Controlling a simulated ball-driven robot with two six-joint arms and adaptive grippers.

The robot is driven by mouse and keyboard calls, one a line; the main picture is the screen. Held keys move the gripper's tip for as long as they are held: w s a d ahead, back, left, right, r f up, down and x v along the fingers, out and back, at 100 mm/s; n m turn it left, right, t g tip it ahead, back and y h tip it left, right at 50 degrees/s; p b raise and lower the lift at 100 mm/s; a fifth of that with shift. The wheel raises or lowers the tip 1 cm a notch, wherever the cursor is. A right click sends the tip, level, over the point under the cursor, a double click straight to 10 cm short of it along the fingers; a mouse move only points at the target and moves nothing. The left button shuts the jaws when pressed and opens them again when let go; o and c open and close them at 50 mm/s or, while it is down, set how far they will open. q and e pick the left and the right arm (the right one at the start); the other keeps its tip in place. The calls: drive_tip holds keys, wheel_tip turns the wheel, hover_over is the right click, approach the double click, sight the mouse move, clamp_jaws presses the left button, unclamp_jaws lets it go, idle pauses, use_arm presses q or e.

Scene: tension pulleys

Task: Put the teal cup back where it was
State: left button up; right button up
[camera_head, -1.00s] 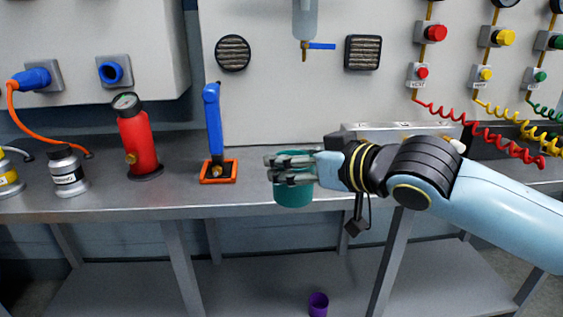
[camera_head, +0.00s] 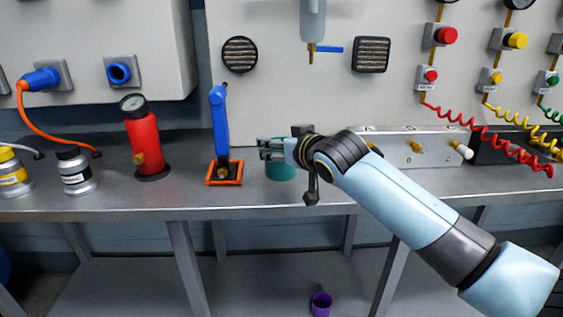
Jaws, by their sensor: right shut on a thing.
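The teal cup (camera_head: 281,172) is at the workbench, to the right of the blue-handled tool on an orange base. My right gripper (camera_head: 268,150) is shut on the cup near its rim, and the fingers hide part of its upper edge. The cup looks upright. Its bottom appears at the level of the bench top, but I cannot tell whether it touches. My left gripper is not in view.
The blue-handled tool (camera_head: 219,130) stands close left of the cup. A red cylinder (camera_head: 145,142) and two bottles (camera_head: 75,172) are farther left. A switch box (camera_head: 410,147) is right, behind my arm. A dispenser (camera_head: 313,22) hangs above. A purple cup (camera_head: 320,303) sits on the lower shelf.

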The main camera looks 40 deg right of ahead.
wheel_tip(320, 180, down, 4)
drive_tip(key=shift+r+b, duration=0.15)
drive_tip(key=shift+b, duration=0.15)
drive_tip(key=o, duration=1.3)
